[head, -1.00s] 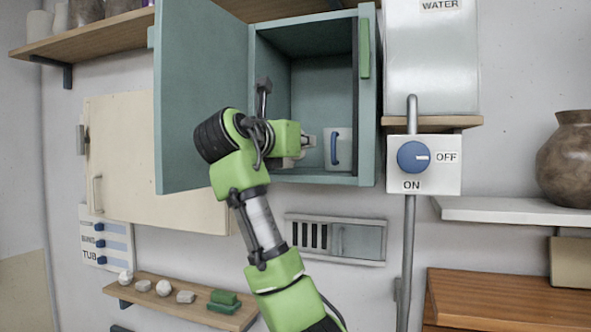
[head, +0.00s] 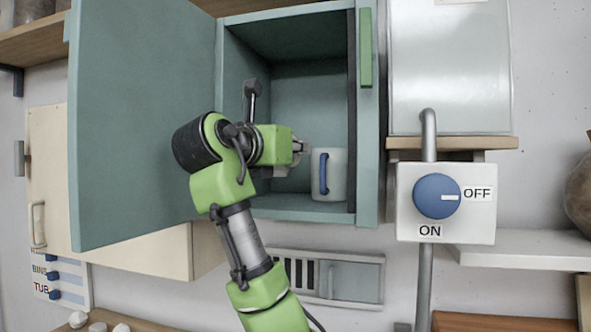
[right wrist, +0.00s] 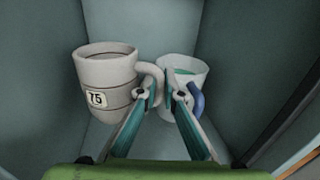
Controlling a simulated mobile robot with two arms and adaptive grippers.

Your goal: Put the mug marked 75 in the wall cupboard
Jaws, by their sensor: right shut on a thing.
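The mug marked 75 (right wrist: 106,82) is pale grey-white with a dark-lined rim and a label. In the right wrist view it is left of my fingers, inside the cupboard. My right gripper (right wrist: 160,93) is shut on its handle. I cannot tell whether its base touches the cupboard floor. In the head view my right gripper (head: 300,150) reaches into the wall cupboard (head: 367,195), and my arm mostly hides this mug. The cupboard's teal door (head: 135,120) stands wide open to the left. My left gripper is out of view.
A white mug with a blue handle (head: 336,172) stands in the cupboard's right part, just right of my gripper; it also shows in the right wrist view (right wrist: 184,74). A water tank (head: 450,75) and an ON/OFF knob (head: 437,196) are right of the cupboard.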

